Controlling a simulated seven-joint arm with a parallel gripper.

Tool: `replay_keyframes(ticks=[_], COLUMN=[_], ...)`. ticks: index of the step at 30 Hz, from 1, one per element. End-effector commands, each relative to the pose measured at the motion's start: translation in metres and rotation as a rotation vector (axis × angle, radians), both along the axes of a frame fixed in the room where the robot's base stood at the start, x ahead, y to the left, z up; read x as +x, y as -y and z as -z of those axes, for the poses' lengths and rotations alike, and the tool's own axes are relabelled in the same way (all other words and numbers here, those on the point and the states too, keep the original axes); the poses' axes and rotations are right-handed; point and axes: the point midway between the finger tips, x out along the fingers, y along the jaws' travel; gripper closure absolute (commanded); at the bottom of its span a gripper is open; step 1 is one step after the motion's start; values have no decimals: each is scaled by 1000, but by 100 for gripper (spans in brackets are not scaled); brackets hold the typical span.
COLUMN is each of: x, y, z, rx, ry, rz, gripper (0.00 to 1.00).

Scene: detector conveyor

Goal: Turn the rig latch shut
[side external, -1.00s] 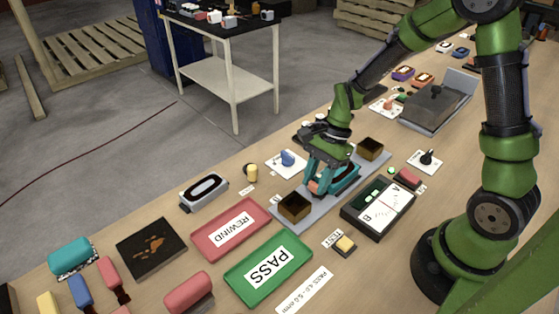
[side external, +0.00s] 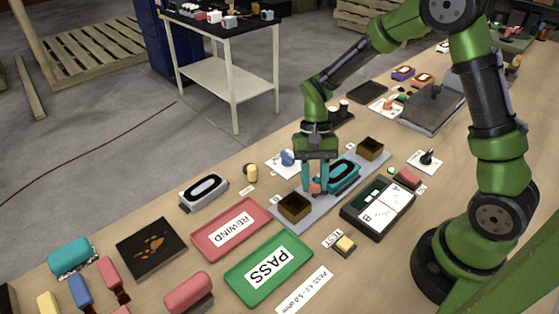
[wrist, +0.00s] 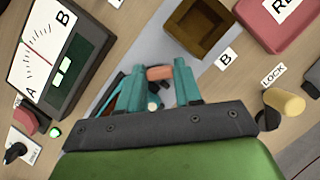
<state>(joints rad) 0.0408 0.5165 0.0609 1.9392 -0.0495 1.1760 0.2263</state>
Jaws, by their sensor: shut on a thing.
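My gripper (side external: 315,186) points down over the grey rig plate (side external: 292,216). Its teal fingers are shut on a small salmon-coloured piece (wrist: 160,73), seen between the fingertips in the wrist view. This piece is at the near end of a teal detector (side external: 345,173) lying on the plate; I cannot tell whether the two are joined. An open brown box (side external: 295,207) stands at the near end of the plate and another (side external: 370,148) at the far end. A yellow knob (side external: 251,173) stands apart from my gripper, beside a LOCK label (wrist: 273,75). No part is clearly marked as the latch.
A black meter (side external: 378,208) lies right of the plate. A red REWIND tray (side external: 206,250) and green PASS tray (side external: 240,284) lie nearer. A blue knob (side external: 287,158) on a white card is behind the plate, and a grey detector (side external: 204,192) lies left.

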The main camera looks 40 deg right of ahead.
Motion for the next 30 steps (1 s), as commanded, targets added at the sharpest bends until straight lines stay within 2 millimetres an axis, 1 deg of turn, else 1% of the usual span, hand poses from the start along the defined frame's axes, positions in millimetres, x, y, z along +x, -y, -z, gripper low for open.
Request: replay_keyframes(ticks=[9,15,24,30], x=[1,0,-1,-1], y=[-2,-3,-4,-4], z=[-1,-1,-1,-1], rx=[-2,-1,-1,-1], ry=[1,0,0,1], rz=[-299,-469,-649,-707], gripper=[96,96,96,96])
